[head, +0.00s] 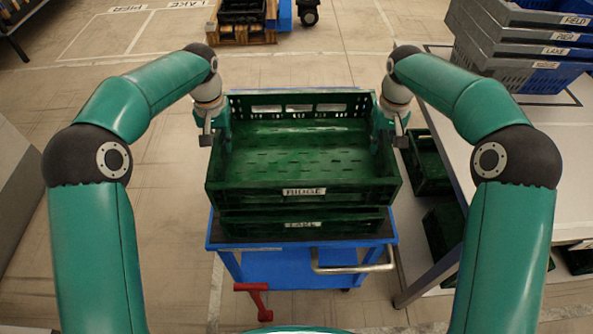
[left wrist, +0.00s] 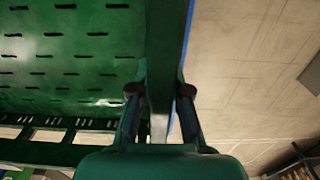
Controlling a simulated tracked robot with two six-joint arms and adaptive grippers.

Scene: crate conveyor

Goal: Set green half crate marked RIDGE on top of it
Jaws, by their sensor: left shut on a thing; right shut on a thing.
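The green half crate marked RIDGE (head: 303,191) is empty and sits squarely over another green crate (head: 303,225), whose label is too blurred to read surely. Whether the two touch or a small gap is left, I cannot tell. My left gripper (head: 222,132) is shut on the left side wall of the RIDGE crate. In the left wrist view its two fingers (left wrist: 160,95) straddle that wall, with the crate's slotted floor to the left. My right gripper (head: 386,131) is shut on the right side wall. Its fingertips are partly hidden by the crate.
The lower crate stands on a blue cart (head: 275,268) with a metal handle (head: 352,266). A grey table (head: 510,185) is at the right, with green crates on the floor below it. Stacked grey and blue crates (head: 520,45) stand behind. Open floor lies left of the cart.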

